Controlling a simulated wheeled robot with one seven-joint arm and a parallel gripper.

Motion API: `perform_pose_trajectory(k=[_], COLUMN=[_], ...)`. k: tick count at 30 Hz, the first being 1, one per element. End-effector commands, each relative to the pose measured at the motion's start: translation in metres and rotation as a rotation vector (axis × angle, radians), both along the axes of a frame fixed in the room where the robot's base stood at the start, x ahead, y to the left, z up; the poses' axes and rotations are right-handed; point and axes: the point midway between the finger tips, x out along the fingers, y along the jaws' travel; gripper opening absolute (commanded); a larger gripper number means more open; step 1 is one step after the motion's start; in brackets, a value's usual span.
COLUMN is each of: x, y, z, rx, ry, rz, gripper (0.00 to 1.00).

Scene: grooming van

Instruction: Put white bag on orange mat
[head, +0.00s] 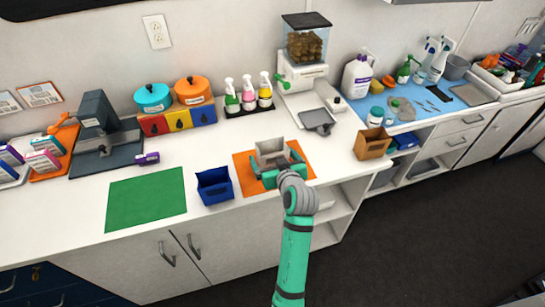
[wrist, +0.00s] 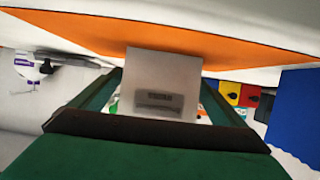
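The white bag (head: 271,152), pale and boxy, is over the orange mat (head: 242,165) in the head view. My gripper (head: 276,166) is around it, with one green finger on each side. In the wrist view the bag (wrist: 160,70) fills the space between the fingertips (wrist: 162,88), which appear to touch its sides. A small dark label shows on its face. The orange mat (wrist: 70,32) spreads behind it at the top of the wrist view. I cannot tell whether the bag's base touches the mat. My wrist hides the mat's front part.
A blue open bin (head: 215,187) stands just left of the mat, with a green mat (head: 146,198) beyond it. A scale (head: 318,121) and spray bottles (head: 248,95) stand behind. A brown box (head: 372,144) is at the right. The counter's front edge is close.

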Motion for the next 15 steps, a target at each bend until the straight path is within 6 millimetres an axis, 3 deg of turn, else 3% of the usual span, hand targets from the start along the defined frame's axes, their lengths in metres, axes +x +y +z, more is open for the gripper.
perform_pose_trajectory(k=[8, 15], x=[-0.004, -0.04], y=[-0.002, -0.014], z=[0.005, 0.02], rx=[0.0, 0.0], ry=[-0.001, -0.002], rz=[-0.001, -0.003], gripper=[0.95, 0.95])
